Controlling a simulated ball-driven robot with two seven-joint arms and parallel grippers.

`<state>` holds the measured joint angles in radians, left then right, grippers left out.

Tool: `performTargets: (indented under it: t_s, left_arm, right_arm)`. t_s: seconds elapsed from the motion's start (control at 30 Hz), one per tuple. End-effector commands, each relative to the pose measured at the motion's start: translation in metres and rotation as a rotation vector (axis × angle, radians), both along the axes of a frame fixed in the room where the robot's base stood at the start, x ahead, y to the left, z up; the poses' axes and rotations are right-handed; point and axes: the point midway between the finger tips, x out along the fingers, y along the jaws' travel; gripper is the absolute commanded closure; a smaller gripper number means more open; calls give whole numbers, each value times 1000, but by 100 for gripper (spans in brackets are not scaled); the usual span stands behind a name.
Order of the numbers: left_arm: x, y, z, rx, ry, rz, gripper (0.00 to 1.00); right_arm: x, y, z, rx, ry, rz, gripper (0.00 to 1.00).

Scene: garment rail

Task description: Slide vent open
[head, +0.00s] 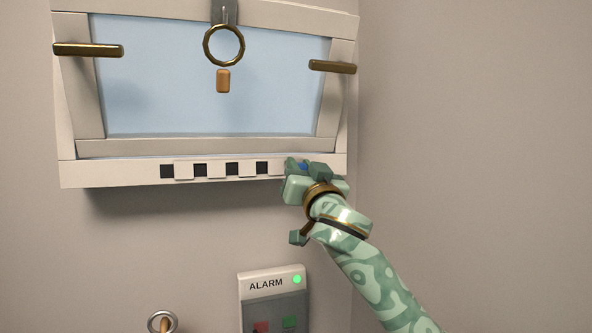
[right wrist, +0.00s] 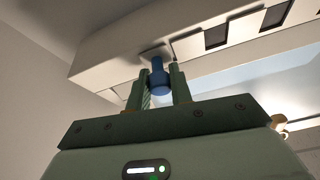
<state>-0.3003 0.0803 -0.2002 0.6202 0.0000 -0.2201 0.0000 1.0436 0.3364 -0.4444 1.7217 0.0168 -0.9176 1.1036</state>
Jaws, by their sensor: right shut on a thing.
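The vent is a strip of alternating dark slots and pale slats (head: 216,170) along the bottom rail of the window frame. It also shows in the right wrist view (right wrist: 217,36). A blue knob (right wrist: 158,78) sticks out of the rail beside the strip's end. My right gripper (head: 303,167) is at the right end of the strip. In the right wrist view my right gripper (right wrist: 160,90) has its two green fingers on either side of the blue knob, shut on it. In the head view the gripper mostly hides the knob. My left gripper is not in view.
The window pane (head: 170,95) above has a brass ring (head: 224,45) at its top and brass handles at left (head: 88,50) and right (head: 332,67). An alarm box (head: 272,290) with a lit green light is on the wall below. The wall at right is bare.

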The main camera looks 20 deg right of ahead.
Motion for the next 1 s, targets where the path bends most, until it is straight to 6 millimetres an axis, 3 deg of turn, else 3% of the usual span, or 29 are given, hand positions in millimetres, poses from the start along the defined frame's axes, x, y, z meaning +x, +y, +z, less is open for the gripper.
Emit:
performTargets:
  t_s: [0.03, 0.07, 0.1, 0.13, 0.43, 0.57, 1.0]
  left_arm:
    - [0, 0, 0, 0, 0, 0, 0]
    - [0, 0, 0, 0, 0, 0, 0]
    - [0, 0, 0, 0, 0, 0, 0]
    - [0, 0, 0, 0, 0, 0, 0]
    - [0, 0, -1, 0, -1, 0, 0]
    - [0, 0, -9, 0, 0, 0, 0]
    - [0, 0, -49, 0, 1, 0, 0]
  right_arm:
    - [0, -2, 3, 0, -4, -5, 100]
    - [-1, -2, 3, 0, -4, -5, 70]
    - [0, -2, 2, 0, -4, -5, 59]
    - [0, -2, 2, 0, -3, -5, 57]
    - [-2, -1, 0, 0, -2, -2, 57]
    - [-15, 0, -9, 0, -3, 0, 57]
    - [-119, -2, -51, 2, -4, 0, 57]
